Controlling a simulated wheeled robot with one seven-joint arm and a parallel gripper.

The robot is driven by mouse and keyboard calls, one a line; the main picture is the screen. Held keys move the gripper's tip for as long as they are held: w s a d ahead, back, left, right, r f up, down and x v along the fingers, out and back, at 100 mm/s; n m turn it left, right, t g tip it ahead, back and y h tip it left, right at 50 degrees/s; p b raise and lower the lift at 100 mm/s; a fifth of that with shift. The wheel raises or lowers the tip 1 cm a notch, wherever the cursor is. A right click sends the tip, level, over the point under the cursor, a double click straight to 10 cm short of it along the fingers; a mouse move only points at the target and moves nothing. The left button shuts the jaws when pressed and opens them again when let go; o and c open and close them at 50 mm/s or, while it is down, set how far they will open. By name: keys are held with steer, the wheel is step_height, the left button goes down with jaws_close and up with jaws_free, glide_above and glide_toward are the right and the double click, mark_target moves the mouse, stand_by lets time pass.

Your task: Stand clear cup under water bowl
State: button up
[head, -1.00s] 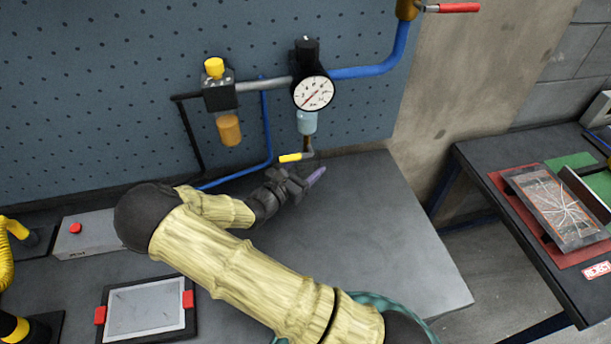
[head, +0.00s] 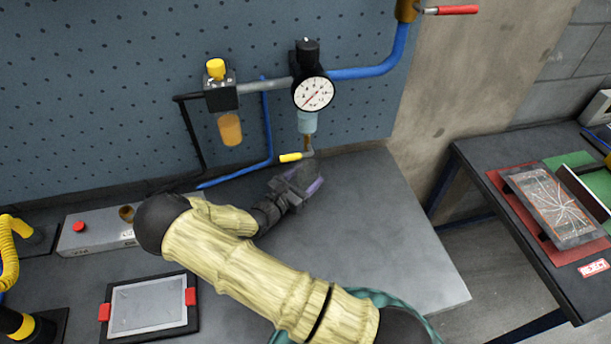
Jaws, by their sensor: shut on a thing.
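The pale blue water bowl (head: 307,122) hangs below the round pressure gauge (head: 313,94) on the pegboard. A drain pipe with a yellow-handled valve (head: 290,157) comes down under it. My gripper (head: 307,186) is low over the bench, below and just in front of that valve. It is shut on a small, see-through greyish thing, which seems to be the clear cup (head: 293,180). The cup's outline is faint and partly hidden by the dark gripper and its purplish finger. I cannot tell whether the cup touches the bench.
An amber bowl (head: 229,129) hangs left of the gauge. A blue hose (head: 240,174) runs along the bench's back. A grey box with a red button (head: 78,227) and a framed plate (head: 148,306) are at left. The bench (head: 400,250) is clear on the right.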

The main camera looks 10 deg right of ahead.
steer(key=shift+f, duration=0.15)
steer(key=o, duration=1)
steer(key=shift+c, duration=0.2)
steer(key=shift+a, duration=0.15)
steer(key=b+v, duration=0.2)
steer(key=v, duration=1)
